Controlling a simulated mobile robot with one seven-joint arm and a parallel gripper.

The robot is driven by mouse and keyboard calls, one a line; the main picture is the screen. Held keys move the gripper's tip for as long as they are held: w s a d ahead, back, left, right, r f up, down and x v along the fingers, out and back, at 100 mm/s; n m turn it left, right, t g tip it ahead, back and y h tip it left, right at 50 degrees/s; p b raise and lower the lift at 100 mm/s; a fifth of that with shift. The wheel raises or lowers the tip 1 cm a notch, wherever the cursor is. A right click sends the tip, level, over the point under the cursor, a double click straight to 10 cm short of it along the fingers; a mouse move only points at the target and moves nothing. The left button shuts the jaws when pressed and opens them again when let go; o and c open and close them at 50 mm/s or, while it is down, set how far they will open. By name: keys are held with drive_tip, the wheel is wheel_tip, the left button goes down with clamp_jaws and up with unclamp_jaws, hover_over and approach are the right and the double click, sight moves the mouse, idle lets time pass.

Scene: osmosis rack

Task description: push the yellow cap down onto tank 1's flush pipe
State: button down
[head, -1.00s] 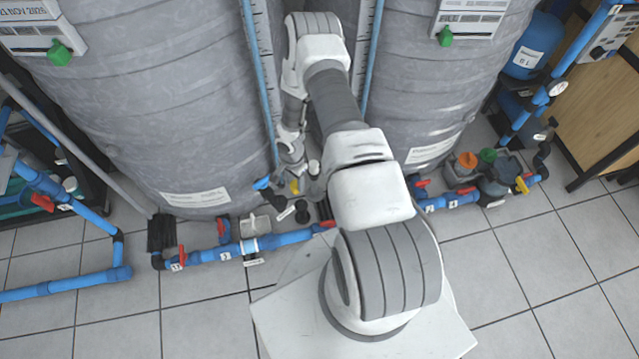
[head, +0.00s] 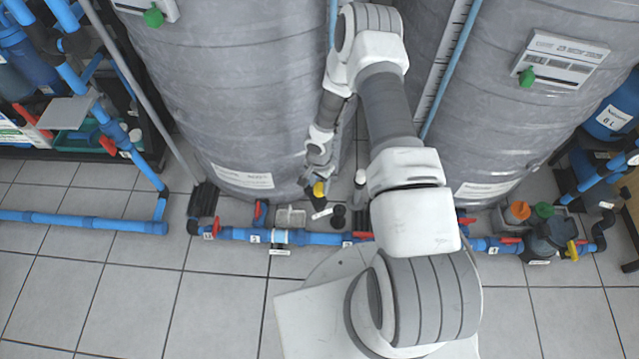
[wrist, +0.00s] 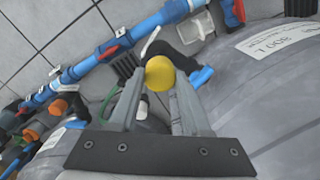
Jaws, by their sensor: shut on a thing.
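The yellow cap (head: 319,189) shows at the lower end of my gripper (head: 318,172) in the head view, low beside the left grey tank (head: 215,100). In the wrist view my gripper (wrist: 158,84) is shut on the yellow cap (wrist: 160,74), with a finger on each side. A dark pipe with a blue end (wrist: 200,77) runs just behind and right of the cap. I cannot tell whether this is the flush pipe or whether the cap touches it. Which tank is tank 1 is not readable.
A blue pipe run with red-handled valves (head: 290,236) crosses the floor in front of the tanks. A second grey tank (head: 500,90) stands to the right. Black fittings (head: 338,216) stand close to the cap. Tiled floor in front at left is clear.

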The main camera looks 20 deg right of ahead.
sight(319, 200)
drive_tip(key=shift+f+b, duration=1.3)
drive_tip(key=shift+f, duration=1.2)
drive_tip(key=shift+b, duration=0.65)
idle(0.4)
drive_tip(key=shift+f+b, duration=0.45)
drive_tip(key=shift+c, duration=1.4)
unclamp_jaws()
wheel_tip(319, 200, up, 18)
drive_tip(key=p, duration=0.6)
drive_tip(key=shift+f, duration=0.25)
drive_tip(key=shift+r, duration=0.1)
